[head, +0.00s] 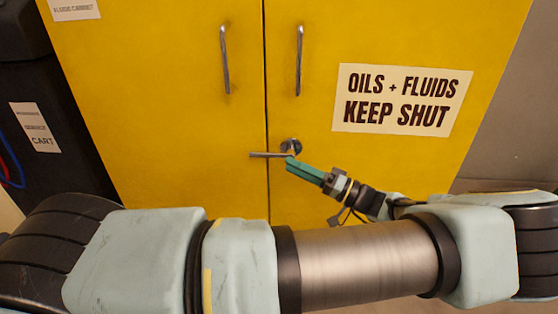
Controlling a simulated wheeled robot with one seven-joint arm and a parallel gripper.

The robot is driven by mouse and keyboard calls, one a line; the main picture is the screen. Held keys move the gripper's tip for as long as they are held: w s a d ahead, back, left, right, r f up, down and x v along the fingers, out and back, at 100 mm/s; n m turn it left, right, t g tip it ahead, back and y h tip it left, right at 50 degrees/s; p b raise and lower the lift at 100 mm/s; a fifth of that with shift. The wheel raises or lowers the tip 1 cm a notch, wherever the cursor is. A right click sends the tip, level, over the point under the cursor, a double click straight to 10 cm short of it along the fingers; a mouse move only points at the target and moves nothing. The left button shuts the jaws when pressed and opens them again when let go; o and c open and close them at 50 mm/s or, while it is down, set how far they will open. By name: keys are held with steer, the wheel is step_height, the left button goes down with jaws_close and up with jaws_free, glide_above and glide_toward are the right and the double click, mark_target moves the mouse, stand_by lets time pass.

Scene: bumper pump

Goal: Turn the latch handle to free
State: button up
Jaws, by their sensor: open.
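The latch handle (268,155) is a small metal lever on the right door of the yellow cabinet (180,130). It lies about level, pointing left from its round metal boss (291,146) across the gap between the doors. My gripper (291,161) comes in from the lower right with green fingers. Its fingertips are at the lever's right end, just below the boss. The gripper is open; from this view I cannot tell whether the fingers touch the lever or straddle it.
Two vertical pull handles, the left one (225,59) and the right one (299,60), stand out above the latch. A sign (402,99) reads "OILS + FLUIDS KEEP SHUT". A black cart (35,90) stands at the left. My arm crosses the lower picture.

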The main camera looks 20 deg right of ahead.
steer(key=shift+v, duration=1.3)
